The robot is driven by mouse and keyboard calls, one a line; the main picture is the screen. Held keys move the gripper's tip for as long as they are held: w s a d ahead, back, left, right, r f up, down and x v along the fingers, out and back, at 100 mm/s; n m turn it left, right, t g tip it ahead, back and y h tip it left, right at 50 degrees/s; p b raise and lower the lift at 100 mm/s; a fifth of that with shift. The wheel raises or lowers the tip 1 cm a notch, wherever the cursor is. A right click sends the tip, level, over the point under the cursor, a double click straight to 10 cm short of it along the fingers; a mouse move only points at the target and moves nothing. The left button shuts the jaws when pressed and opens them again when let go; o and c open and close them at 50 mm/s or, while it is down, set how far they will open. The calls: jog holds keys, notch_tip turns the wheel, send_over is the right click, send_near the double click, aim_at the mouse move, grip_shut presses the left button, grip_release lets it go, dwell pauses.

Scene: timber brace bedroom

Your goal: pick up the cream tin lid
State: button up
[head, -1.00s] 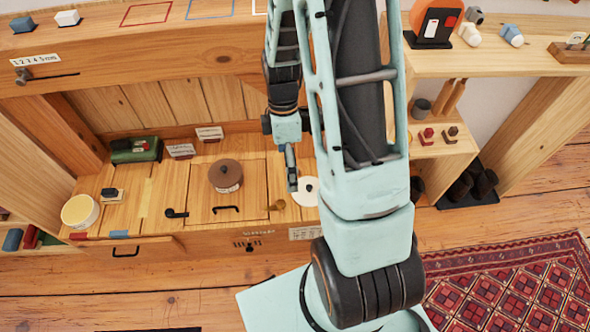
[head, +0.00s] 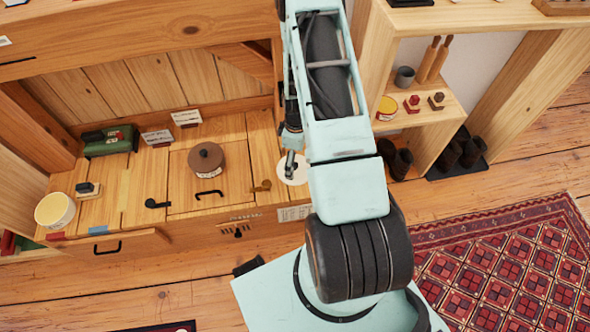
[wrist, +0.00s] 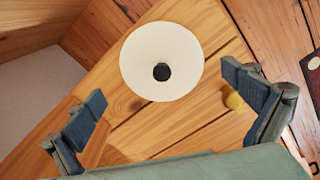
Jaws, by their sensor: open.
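The cream tin lid (wrist: 161,55) is a round cream disc with a dark knob in its middle, lying flat on the wooden surface in the wrist view. In the head view the lid (head: 298,171) is partly covered by my gripper (head: 290,166). In the wrist view my gripper (wrist: 168,104) is open and empty, its two dark fingers wide apart. The lid lies between and beyond the fingers, apart from both. A round cream tin (head: 55,211) stands at the far left of the wooden surface in the head view.
A brown lidded pot (head: 206,158) stands left of the lid. A small brass-coloured piece (head: 261,186) lies close by; a yellowish knob (wrist: 233,100) shows near the right finger. A green box (head: 110,141) and small cards (head: 186,118) stand at the back.

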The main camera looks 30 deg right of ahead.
aim_at(295, 165)
jog(key=f, duration=0.2)
jog(key=f+b, duration=0.1)
jog(key=f, duration=0.1)
jog(key=shift+a, duration=0.2)
jog(key=shift+r, duration=0.1)
jog(key=shift+c, duration=0.4)
grip_shut()
